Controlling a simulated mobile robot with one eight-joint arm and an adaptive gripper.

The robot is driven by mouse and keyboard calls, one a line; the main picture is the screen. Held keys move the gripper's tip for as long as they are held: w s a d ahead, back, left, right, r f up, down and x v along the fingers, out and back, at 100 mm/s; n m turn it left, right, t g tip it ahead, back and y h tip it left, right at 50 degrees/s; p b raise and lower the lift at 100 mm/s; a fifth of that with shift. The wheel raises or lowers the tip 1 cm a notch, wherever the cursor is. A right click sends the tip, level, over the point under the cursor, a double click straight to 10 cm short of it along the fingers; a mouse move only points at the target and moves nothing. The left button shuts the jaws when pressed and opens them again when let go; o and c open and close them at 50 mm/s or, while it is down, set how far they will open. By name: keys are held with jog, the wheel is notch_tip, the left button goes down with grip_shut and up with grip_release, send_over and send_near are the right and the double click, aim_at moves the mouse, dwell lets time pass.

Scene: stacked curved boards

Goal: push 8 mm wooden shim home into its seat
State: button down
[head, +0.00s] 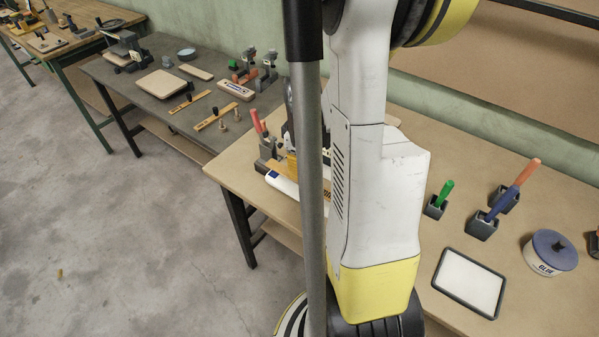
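I cannot pick out the 8 mm wooden shim or its seat for certain. A partly hidden fixture (268,150) stands on the near tan table, just left of my arm and column. Small orange-yellow pieces (291,165) show at it, too small to identify. A white, rounded bar-like object (282,184) lies at its front. My arm and a grey column cover the right part of this group. My gripper cannot be made out; my arm's links fill the middle of the view.
A grey table (150,110) with boards and clamps stands beyond. Floor at left is clear.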

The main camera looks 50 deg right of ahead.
aim_at(311, 178)
jog(key=shift+w+d+f+b, duration=0.1)
jog(key=shift+d+f+b, duration=0.7)
jog(key=shift+d, duration=0.25)
jog(key=shift+w+d+f+b, duration=0.1)
jog(key=shift+d+f+b, duration=0.7)
jog(key=shift+d, duration=0.25)
jog(key=shift+d+f, duration=0.2)
jog(key=shift+d, duration=0.1)
jog(key=shift+d+f+b, duration=0.2)
jog(key=shift+d+b, duration=0.05)
jog(key=shift+b, duration=0.1)
jog(key=c, duration=1.4)
grip_release()
jog(key=shift+o, duration=0.2)
jog(key=shift+r, duration=0.1)
notch_tip(311, 178, up, 12)
